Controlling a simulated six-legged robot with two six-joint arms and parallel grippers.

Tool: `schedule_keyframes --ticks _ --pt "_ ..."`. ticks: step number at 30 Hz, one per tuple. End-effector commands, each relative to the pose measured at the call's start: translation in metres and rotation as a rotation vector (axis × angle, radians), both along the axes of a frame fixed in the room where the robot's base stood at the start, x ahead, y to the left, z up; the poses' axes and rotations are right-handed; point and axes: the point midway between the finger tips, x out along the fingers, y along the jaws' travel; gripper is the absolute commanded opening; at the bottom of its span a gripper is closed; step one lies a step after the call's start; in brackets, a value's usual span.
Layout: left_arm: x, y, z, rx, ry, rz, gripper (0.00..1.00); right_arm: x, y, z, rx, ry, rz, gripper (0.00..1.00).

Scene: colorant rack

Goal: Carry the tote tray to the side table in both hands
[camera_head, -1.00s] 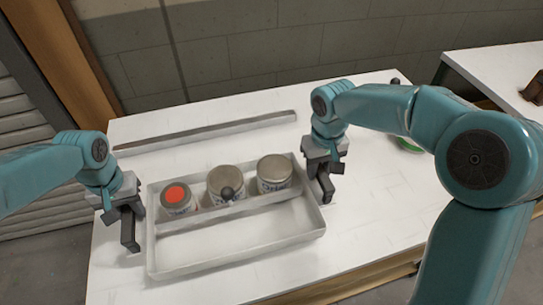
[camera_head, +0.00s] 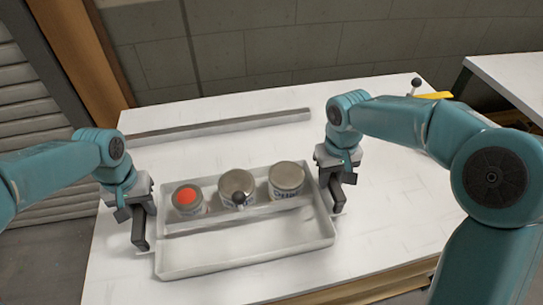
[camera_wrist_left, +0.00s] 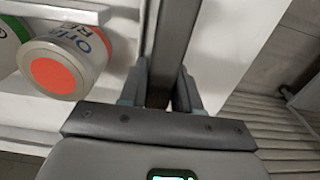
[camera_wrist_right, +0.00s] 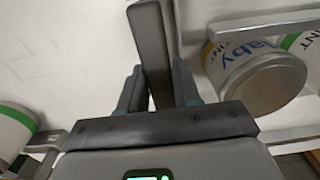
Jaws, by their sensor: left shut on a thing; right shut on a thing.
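The pale grey tote tray (camera_head: 250,242) is in front of me over the white table in the head view, and looks about level. I cannot tell whether it touches the table. In its rear part stand a red-topped can (camera_head: 187,199) and two grey-lidded cans (camera_head: 237,184) (camera_head: 286,179). A dark round knob (camera_head: 238,199) is in front of the middle can. My left gripper (camera_head: 142,240) is shut on the tray's left end. My right gripper (camera_head: 339,203) is shut on its right end.
A long grey rail (camera_head: 220,127) lies on the white table (camera_head: 230,95) behind the tray. Another white-topped table (camera_head: 515,75) stands at the right. A yellow thing (camera_head: 436,95) is at the back right. A green-banded can (camera_wrist_right: 14,132) shows in the right wrist view.

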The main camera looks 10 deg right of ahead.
Motion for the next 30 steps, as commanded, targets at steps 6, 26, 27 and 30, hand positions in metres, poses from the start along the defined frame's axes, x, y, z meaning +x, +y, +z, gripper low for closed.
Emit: schedule_keyframes --ticks 6,26,27,30 --pt "0.000 0.000 -0.004 0.000 0.000 0.000 0.58 0.000 0.000 -0.004 0.000 0.000 0.000 0.58" --pt "0.000 0.000 0.075 -0.001 -0.007 0.000 0.58 0.000 0.000 -0.004 0.000 0.000 0.000 0.58" --pt "0.001 0.000 0.083 -0.001 -0.007 0.000 0.58 0.000 0.000 -0.004 0.000 0.000 0.000 0.58" --pt "0.000 0.000 0.100 -0.001 -0.004 0.001 0.58 0.000 0.000 -0.004 0.000 0.000 0.000 0.58"
